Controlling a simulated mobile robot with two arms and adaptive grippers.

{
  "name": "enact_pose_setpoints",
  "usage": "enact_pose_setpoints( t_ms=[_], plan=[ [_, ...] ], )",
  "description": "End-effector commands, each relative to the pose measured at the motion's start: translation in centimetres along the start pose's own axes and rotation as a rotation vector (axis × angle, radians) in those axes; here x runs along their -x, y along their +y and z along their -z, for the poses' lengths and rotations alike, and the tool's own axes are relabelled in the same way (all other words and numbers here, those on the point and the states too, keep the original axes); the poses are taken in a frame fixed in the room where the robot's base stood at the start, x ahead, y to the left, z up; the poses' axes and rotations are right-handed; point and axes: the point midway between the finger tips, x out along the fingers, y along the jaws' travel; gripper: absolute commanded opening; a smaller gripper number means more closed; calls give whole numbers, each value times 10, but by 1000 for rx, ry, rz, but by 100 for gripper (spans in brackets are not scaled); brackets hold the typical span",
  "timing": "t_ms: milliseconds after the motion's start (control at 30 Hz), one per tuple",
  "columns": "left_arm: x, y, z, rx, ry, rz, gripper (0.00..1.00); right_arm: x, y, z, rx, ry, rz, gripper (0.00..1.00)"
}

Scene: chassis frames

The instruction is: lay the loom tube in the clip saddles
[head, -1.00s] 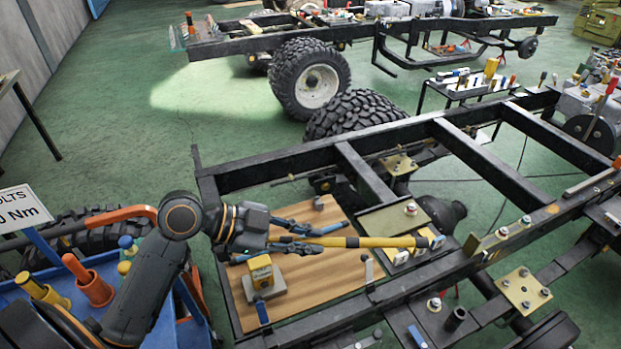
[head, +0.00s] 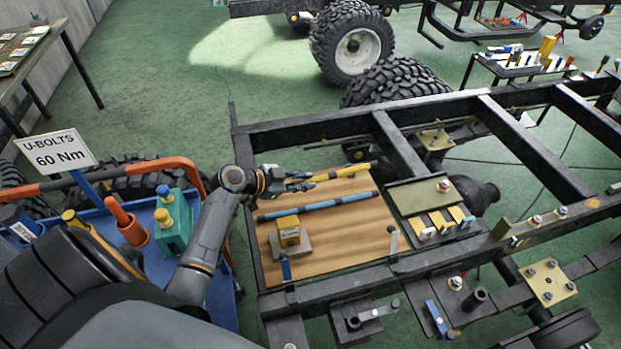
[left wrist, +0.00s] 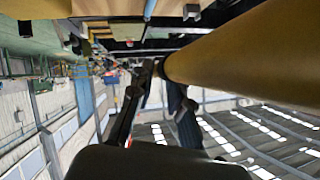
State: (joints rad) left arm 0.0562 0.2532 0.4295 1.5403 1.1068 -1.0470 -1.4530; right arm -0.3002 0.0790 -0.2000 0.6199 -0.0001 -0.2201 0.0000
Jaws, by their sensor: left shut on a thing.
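My left gripper (head: 294,182) is shut on a yellow tube with dark bands (head: 343,172). The tube points right, across the far part of a wooden board (head: 350,235). In the left wrist view the yellow tube (left wrist: 245,55) runs large from the upper right to the fingers (left wrist: 160,85). A blue tube with dark bands (head: 318,207) lies on the board, nearer than the gripper. Several small yellow blocks with pale ends (head: 438,220), perhaps the clip saddles, stand on a plate right of the board, apart from the held tube. My right gripper is out of view.
A yellow block on a grey base (head: 289,234) stands on the board. Black chassis rails (head: 350,268) surround the board. A blue cart (head: 100,232) with tools and a teal holder (head: 174,230) is at left, with a torque sign (head: 57,150).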

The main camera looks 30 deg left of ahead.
Motion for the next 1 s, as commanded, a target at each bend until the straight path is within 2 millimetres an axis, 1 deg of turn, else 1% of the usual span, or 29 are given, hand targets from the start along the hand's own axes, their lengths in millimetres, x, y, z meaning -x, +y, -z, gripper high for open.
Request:
enact_pose_setpoints(
  t_ms=[167, 267, 367, 500, 633, 800, 900, 1000],
  plan=[
    [-1, -1, 0, 0, 2, 1, 0, -2, 0, 0, 0, 0, 0, 0],
    [-9, -8, -7, 0, 2, 2, 0, -12, 0, -1, 0, 0, 0, 0],
    [-24, -23, -19, 1, 5, 3, 0, -30, 0, -3, 0, 0, 0, 0],
    [-46, -48, -36, 1, 5, 3, 0, -59, -1, -5, 0, 0, 0, 0],
    [-63, -69, -49, 1, 5, 2, 0, -83, -1, -8, 0, 0, 0, 0],
    [-83, -78, -73, 2, 3, 1, 0, -113, -1, -10, 0, 0, 0, 0],
    [-91, -83, -81, 0, 2, 1, 0, -125, -1, -11, 0, 0, -1, 0],
    [-95, -86, -84, 0, 2, 0, 0, -132, -2, -12, 0, 0, -1, 0]
  ],
)
